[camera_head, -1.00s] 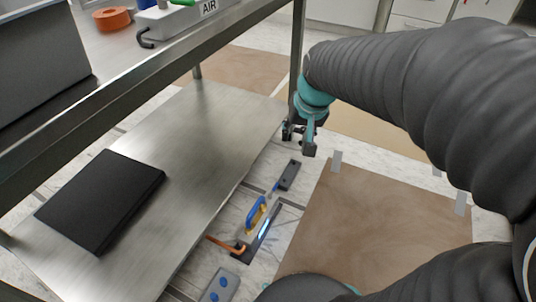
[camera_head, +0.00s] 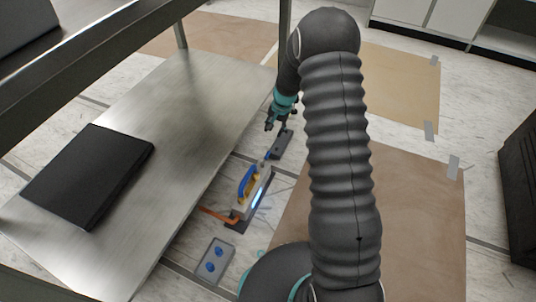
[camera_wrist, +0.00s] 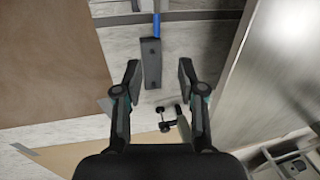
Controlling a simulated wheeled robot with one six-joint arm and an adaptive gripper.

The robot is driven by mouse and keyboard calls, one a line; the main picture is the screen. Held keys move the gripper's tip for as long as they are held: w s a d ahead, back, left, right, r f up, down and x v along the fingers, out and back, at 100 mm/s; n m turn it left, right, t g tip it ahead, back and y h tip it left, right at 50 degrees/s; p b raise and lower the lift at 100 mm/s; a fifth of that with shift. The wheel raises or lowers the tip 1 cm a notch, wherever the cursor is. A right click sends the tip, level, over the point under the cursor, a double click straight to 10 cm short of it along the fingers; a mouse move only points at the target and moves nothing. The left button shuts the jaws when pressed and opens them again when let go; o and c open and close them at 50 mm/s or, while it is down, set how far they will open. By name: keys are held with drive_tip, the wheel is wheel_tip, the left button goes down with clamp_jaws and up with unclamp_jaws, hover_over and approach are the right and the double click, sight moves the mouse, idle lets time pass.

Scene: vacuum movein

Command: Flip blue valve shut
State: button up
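My gripper (camera_wrist: 160,80) is open and empty, with its two dark fingers wide apart. In the head view my gripper (camera_head: 272,124) is low beside the steel shelf. A dark oblong block (camera_wrist: 152,65) lies between and beyond the fingers in the wrist view, apart from them. A blue strip (camera_wrist: 157,24) runs from its far end. The block also shows in the head view (camera_head: 282,144). Nearer, a floor unit has a blue handle (camera_head: 248,182) with yellow under it. I cannot tell which blue part is the valve, or its position.
The steel lower shelf (camera_head: 165,125) stands left of the gripper, with a black flat box (camera_head: 88,175) on it. A grey plate with blue round parts (camera_head: 214,262) and an orange bar (camera_head: 215,214) lie near the floor unit. Brown sheets (camera_head: 415,205) cover floor at right.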

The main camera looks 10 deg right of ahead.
sight(267, 155)
drive_tip(key=x, duration=0.5)
drive_tip(key=b+x, duration=0.1)
drive_tip(key=x, duration=1.1)
drive_tip(key=shift+s+d+f+b, duration=0.2)
drive_tip(key=shift+d+b, duration=0.15)
drive_tip(key=shift+d, duration=0.05)
clamp_jaws()
